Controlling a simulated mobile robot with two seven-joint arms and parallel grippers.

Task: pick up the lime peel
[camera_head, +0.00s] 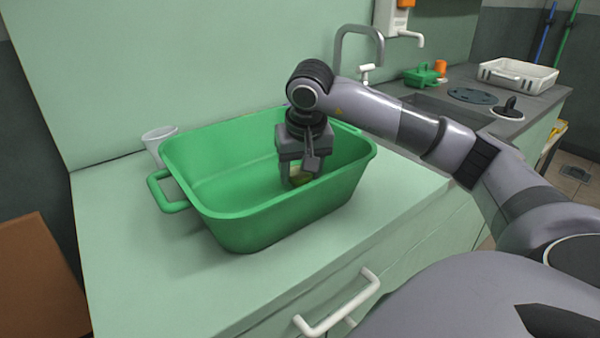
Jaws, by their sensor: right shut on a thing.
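The lime peel (300,179) is a small green and pale piece inside the green tub (180,170), near its right end. My right gripper (299,180) reaches down into the tub from above and is shut on the lime peel. The fingers hide part of the peel. I cannot tell whether the peel touches the tub's floor. My left gripper is not in view.
The tub's walls surround my right gripper. A white cup (158,142) stands behind the tub's left end. A faucet (362,45), a small green container (421,76) and a white tray (518,75) are at the back right. The counter front (170,290) is clear.

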